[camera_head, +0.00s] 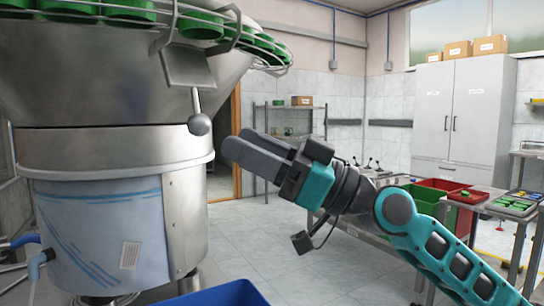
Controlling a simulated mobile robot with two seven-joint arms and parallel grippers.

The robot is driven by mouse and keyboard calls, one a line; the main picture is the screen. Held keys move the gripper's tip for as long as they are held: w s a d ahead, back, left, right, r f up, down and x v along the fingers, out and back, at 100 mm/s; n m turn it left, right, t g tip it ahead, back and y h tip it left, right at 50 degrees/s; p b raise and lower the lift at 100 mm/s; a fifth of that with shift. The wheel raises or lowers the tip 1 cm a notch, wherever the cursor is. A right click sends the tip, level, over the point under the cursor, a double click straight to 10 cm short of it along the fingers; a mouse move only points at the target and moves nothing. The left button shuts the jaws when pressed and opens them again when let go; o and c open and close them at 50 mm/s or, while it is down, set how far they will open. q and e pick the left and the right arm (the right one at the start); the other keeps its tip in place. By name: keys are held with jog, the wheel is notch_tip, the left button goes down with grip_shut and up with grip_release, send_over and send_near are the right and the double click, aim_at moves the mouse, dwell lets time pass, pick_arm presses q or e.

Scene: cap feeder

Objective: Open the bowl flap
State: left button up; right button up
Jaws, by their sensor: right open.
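The steel bowl (100,85) of the cap feeder fills the upper left, with green caps (203,27) along its rim. A metal flap (188,66) sits on the bowl's right side. A thin rod hangs from it and ends in a grey ball knob (199,124). My right gripper (236,148) comes in from the right and points left. Its dark fingertips are just right of and slightly below the knob, seemingly apart from it. The gripper is open and holds nothing that I can see; the gap between its fingers is hard to make out. My left gripper is not in view.
A blue bin (215,294) stands at the bottom, below the feeder. A shelf (288,120) and a white cabinet (462,110) are behind. The floor between is clear.

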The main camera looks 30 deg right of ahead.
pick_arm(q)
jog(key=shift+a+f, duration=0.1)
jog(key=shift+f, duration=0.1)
pick_arm(e)
jog(key=shift+v, duration=1.4)
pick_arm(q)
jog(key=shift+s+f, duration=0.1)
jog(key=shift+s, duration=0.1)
